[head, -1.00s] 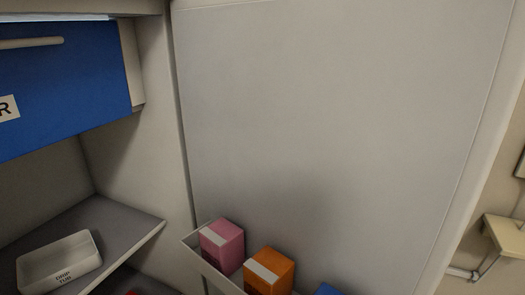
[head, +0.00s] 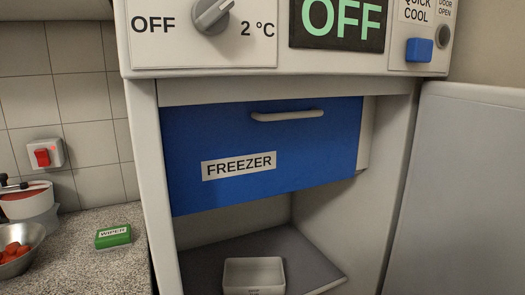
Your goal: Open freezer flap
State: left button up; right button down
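The freezer flap (head: 310,155) is a blue panel labelled FREEZER in the upper part of the open fridge, in the head view. It is shut, with a pale bar handle (head: 287,116) near its top edge. The fridge door (head: 460,190) stands open on the right. Neither of my grippers is in view.
A white drip tub (head: 254,275) sits on the grey shelf (head: 315,262) below the flap. The control panel (head: 200,55) above has a dial at OFF and a display reading OFF. A red wall switch (head: 43,156) is behind.

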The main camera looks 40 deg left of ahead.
aim_at(217, 155)
jog(key=j+u, duration=0.1)
jog(key=u, duration=0.8)
jog(key=i+l+u, duration=0.15)
jog(key=u, duration=0.15)
jog(key=k+z, duration=0.35)
